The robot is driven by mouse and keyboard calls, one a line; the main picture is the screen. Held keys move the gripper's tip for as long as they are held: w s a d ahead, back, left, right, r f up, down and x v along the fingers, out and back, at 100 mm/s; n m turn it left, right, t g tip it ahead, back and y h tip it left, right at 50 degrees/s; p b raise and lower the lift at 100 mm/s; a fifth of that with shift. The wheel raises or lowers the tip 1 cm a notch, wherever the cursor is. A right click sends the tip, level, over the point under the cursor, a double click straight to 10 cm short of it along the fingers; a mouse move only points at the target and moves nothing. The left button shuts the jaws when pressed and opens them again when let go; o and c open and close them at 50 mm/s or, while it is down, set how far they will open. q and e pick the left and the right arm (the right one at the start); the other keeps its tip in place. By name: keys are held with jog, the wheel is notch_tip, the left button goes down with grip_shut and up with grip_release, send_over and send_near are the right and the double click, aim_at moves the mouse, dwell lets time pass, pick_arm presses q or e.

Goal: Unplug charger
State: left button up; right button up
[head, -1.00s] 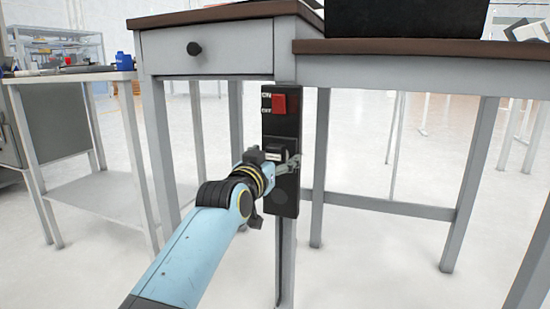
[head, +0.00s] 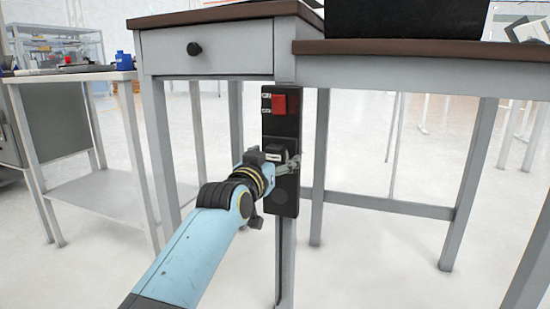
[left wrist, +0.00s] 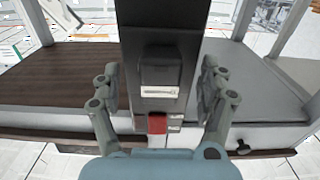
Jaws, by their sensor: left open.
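The charger (head: 277,149) is a small black block on the front of an upright black power strip (head: 282,122) fixed to the table leg. In the left wrist view the charger (left wrist: 161,70) shows upside down, with a pale label along its edge. My left gripper (head: 289,165) is at the strip, level with the lower part of the charger. In the left wrist view its two fingers (left wrist: 160,78) are open, one on each side of the charger, with a visible gap on both sides. The fingers partly hide the charger's lower end in the head view. My right gripper is not in view.
A red switch (head: 279,104) sits on the strip above the charger. A drawer with a black knob (head: 194,48) and the brown tabletop (head: 220,14) are above. A side table (head: 105,76) with tools stands at left. The floor in front is clear.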

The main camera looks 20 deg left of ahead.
aim_at(273, 160)
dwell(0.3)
pick_arm(q)
grip_shut()
dwell(0.6)
jog(key=shift+s+p, duration=0.1)
jog(key=shift+p, duration=0.25)
jog(key=shift+s+r+p, duration=0.1)
jog(key=shift+s+p, duration=0.65)
jog(key=shift+s, duration=0.65)
jog(key=shift+s+a+p, duration=0.1)
jog(key=shift+s+p, duration=0.3)
jog(key=shift+s, duration=1.05)
